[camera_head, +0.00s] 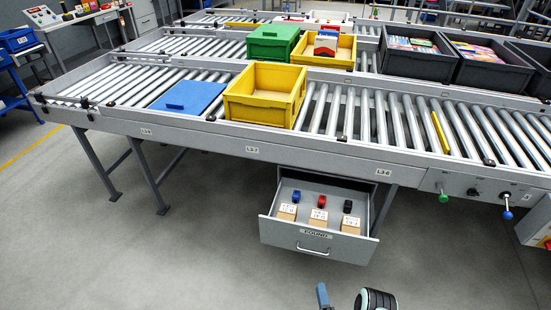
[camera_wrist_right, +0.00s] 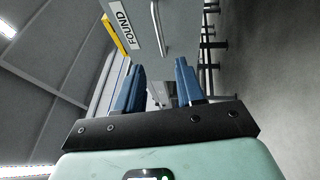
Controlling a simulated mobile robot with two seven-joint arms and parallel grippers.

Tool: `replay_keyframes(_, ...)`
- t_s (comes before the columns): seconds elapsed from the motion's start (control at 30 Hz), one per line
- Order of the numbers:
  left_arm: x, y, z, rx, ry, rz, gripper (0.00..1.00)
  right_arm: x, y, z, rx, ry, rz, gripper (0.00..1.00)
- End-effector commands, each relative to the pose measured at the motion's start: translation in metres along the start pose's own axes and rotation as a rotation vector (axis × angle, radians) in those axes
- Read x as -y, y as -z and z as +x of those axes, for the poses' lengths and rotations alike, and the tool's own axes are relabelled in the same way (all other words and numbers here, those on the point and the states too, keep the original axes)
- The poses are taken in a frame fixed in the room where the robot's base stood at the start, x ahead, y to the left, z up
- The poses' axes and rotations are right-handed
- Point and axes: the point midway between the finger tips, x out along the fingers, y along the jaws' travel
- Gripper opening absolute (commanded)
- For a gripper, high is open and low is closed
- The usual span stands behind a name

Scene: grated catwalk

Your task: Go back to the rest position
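My right gripper (camera_head: 322,296) shows at the bottom edge of the head view as a blue finger beside a dark, round part of my arm. In the right wrist view its two blue fingers (camera_wrist_right: 160,82) stand apart with nothing between them. The open grey drawer labelled FOUND (camera_head: 316,243) hangs under the conveyor, beyond the gripper. Its front also shows in the right wrist view (camera_wrist_right: 180,28), apart from the fingers. My left gripper is not in view.
The drawer holds several small boxes (camera_head: 318,218) and red, blue and black items. On the roller conveyor (camera_head: 380,115) are a yellow crate (camera_head: 265,108), a blue lid (camera_head: 188,97) and a yellow bar (camera_head: 440,132). Grey floor (camera_head: 150,265) in front is clear.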

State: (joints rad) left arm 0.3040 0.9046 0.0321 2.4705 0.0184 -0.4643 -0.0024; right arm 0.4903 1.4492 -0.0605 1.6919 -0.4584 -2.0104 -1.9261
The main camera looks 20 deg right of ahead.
Motion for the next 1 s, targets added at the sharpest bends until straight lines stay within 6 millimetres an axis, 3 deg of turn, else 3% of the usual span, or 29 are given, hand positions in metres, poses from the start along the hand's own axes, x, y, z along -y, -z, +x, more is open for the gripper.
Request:
replay_keyframes(0.17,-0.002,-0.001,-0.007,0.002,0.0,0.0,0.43,-0.003,0.004,0.003,-0.01,0.058,0.064,0.38)
replay_keyframes(0.37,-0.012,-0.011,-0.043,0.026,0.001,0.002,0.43,-0.008,0.029,-0.005,0.019,0.466,0.493,0.38)
replay_keyframes(0.47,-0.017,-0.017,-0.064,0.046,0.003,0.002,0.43,-0.016,0.048,-0.033,0.135,0.754,0.782,0.38)
replay_keyframes(0.57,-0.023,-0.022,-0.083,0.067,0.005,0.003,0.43,-0.034,0.066,-0.074,0.335,1.033,1.042,0.38)
replay_keyframes(0.7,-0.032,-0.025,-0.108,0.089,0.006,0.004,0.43,-0.083,0.088,-0.142,0.739,1.361,1.314,0.38)
replay_keyframes(0.83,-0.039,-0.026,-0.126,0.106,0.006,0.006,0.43,-0.132,0.1,-0.195,1.116,1.541,1.424,0.38)
replay_keyframes(1.0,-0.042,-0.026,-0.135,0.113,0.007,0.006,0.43,-0.168,0.105,-0.229,1.394,1.62,1.448,0.38)
